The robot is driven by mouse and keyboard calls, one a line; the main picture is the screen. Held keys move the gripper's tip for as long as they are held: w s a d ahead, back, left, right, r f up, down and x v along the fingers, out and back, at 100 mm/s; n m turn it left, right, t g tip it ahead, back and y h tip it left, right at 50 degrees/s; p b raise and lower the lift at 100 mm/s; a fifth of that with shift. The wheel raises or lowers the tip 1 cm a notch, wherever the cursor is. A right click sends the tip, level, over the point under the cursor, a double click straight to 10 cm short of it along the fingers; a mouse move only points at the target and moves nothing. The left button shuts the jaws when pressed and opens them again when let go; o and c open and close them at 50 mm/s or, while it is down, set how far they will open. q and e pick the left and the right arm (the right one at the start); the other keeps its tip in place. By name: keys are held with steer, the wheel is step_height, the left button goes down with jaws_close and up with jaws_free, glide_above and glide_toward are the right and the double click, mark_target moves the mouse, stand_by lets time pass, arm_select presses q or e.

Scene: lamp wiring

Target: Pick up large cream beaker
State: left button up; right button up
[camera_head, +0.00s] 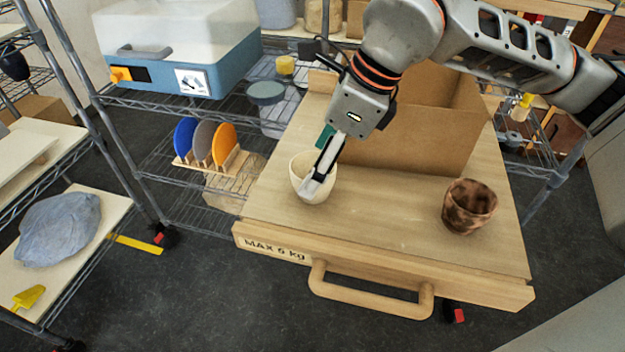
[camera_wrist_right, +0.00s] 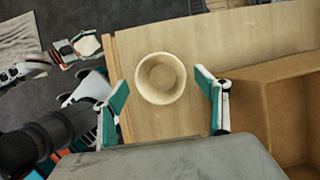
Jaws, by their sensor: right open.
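The large cream beaker (camera_head: 301,171) stands upright and empty on the wooden cart top, near its left front corner. My right gripper (camera_head: 318,165) comes down over it from above. One finger overlaps the beaker's opening in the head view and hides part of the rim; the other shows behind it. In the right wrist view, the beaker (camera_wrist_right: 160,78) lies between the two teal-padded fingers of my open right gripper (camera_wrist_right: 162,91), with a gap on each side. How low the fingertips reach is unclear.
A brown mottled cup (camera_head: 469,205) stands at the right of the cart top (camera_head: 385,215). A large cardboard box (camera_head: 420,135) stands close behind the gripper. A wire shelf with colored discs (camera_head: 208,142) is to the left. The cart's middle front is clear.

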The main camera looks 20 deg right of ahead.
steer(key=shift+x, duration=1.2)
steer(key=shift+w, duration=0.1)
steer(key=shift+c, duration=1.1)
steer(key=c, duration=1.1)
arm_select(q)
steer(key=shift+w+a+r, duration=0.1)
steer(key=shift+w, duration=0.3)
arm_select(e)
steer(key=shift+r, duration=0.15)
